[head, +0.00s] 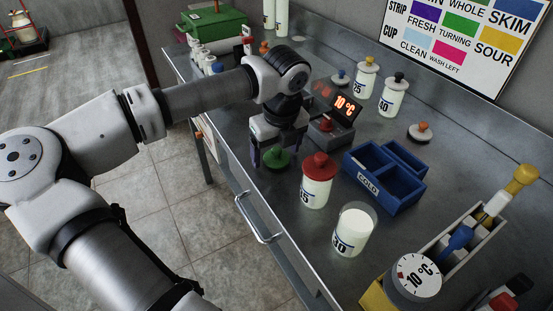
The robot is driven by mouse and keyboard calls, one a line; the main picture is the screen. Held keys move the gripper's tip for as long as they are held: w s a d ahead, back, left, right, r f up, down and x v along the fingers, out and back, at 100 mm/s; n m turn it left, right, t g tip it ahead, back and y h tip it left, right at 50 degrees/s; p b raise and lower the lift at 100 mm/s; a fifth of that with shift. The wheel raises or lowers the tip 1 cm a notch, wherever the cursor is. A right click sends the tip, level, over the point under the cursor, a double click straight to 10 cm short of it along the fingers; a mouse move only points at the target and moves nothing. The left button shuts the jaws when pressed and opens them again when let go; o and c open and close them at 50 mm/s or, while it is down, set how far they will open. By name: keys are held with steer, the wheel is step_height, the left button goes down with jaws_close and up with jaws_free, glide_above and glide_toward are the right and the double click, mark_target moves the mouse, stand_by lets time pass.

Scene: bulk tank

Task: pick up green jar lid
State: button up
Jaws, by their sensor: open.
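The green jar lid (277,159), with a small knob, is at the front left part of the steel counter, just below my gripper (276,150). My gripper points down over it and is open. One finger shows to the left of the lid. The other finger is mostly hidden, and I cannot tell whether either touches the lid. The lid's far side is partly covered by the gripper.
A red-lidded jar (318,180) and an open jar of white liquid (354,229) stand to the right. A blue bin (384,176) and a small display (334,104) are behind. The counter's front edge has a handle (258,218).

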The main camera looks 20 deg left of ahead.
steer(key=shift+c, duration=0.4)
steer(key=shift+r, duration=0.1)
steer(key=c, duration=1)
steer(key=shift+o, duration=0.2)
